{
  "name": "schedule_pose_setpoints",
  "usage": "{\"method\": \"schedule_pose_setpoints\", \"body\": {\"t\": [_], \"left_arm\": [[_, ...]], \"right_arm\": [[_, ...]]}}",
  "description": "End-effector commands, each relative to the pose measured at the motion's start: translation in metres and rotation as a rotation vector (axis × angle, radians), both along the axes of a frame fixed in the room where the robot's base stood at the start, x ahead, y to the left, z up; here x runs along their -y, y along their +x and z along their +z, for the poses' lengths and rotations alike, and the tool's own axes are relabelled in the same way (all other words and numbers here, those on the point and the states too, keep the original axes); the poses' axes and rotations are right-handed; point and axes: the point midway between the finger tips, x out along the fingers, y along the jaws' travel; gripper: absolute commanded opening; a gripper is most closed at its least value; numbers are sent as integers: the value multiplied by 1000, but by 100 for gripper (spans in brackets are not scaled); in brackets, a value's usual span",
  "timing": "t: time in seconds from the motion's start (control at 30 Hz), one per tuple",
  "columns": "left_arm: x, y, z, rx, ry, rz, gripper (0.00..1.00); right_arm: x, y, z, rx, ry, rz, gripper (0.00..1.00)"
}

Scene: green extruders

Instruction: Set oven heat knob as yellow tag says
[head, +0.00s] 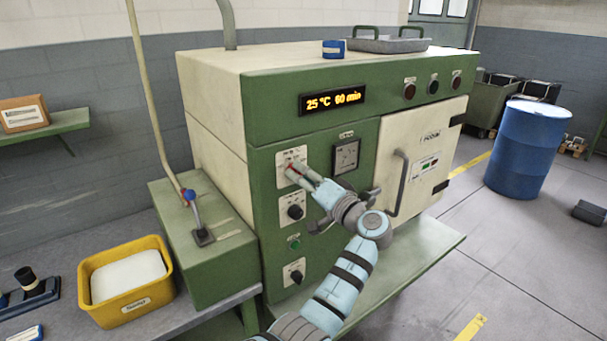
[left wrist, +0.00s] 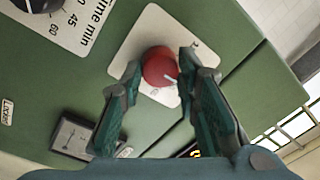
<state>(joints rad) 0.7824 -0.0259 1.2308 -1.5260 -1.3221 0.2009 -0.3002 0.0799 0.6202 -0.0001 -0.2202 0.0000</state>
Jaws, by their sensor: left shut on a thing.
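The green oven (head: 215,120) has a lit display (head: 332,99) reading 25 °C 60 min. My left gripper (head: 293,170) is at the upper left plate of its front panel and largely hides the knob there. In the left wrist view that knob (left wrist: 158,66) is red with a white pointer line, on a pale plate (left wrist: 150,28). The fingertips of my left gripper (left wrist: 160,65) are shut on its two sides. The scale numbers are mostly hidden. I cannot make out a yellow tag with a readable setting. My right gripper is not in view.
Below is a black time knob (head: 295,211), also in the left wrist view (left wrist: 38,4). A square gauge (head: 346,155) and the closed cream door (head: 425,150) with its handle lie to the right. A yellow bin (head: 92,290) stands left; a blue drum (head: 527,150) stands right.

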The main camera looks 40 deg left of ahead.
Motion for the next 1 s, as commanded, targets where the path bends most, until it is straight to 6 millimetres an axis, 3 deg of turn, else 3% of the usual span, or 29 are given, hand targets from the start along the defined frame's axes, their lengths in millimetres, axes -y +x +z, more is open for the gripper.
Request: {"method": "schedule_pose_setpoints", "body": {"t": [0.7,1.0], "left_arm": [[0,-2,0,-656,189,0,1],[0,-2,-2,-894,260,-2,1]], "right_arm": [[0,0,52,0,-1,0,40],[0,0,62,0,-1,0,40]]}}
